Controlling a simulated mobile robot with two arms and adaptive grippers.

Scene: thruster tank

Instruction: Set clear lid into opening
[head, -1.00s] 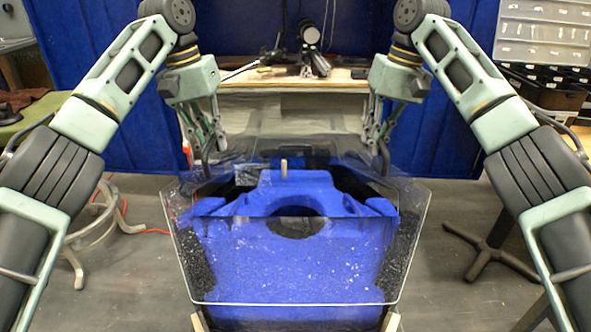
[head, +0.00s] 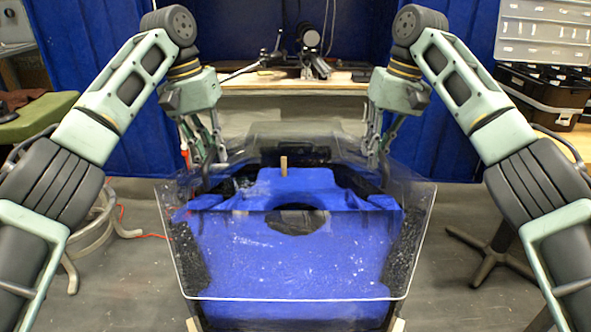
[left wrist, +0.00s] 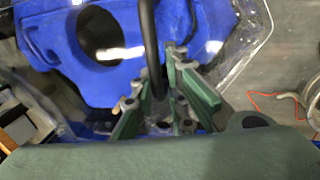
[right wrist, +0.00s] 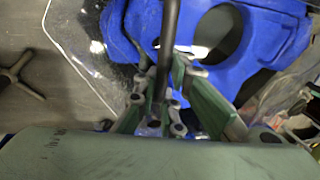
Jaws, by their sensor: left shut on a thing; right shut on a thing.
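A large clear lid (head: 420,235) with a bright rim is held over a blue body (head: 285,255) that has a round dark opening (head: 297,218). My left gripper (head: 214,155) is shut on a black bar handle at the lid's left side; the handle (left wrist: 149,50) shows in the left wrist view. My right gripper (head: 376,155) is shut on the matching handle at the right, and that handle (right wrist: 170,40) shows in the right wrist view. The blue body shows through the lid. I cannot tell whether the lid touches it.
A wooden bench (head: 290,82) with dark equipment stands behind. A grey stool base (head: 95,235) is at left and a black stand base (head: 490,250) at right. A black case (head: 540,95) is at the right back.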

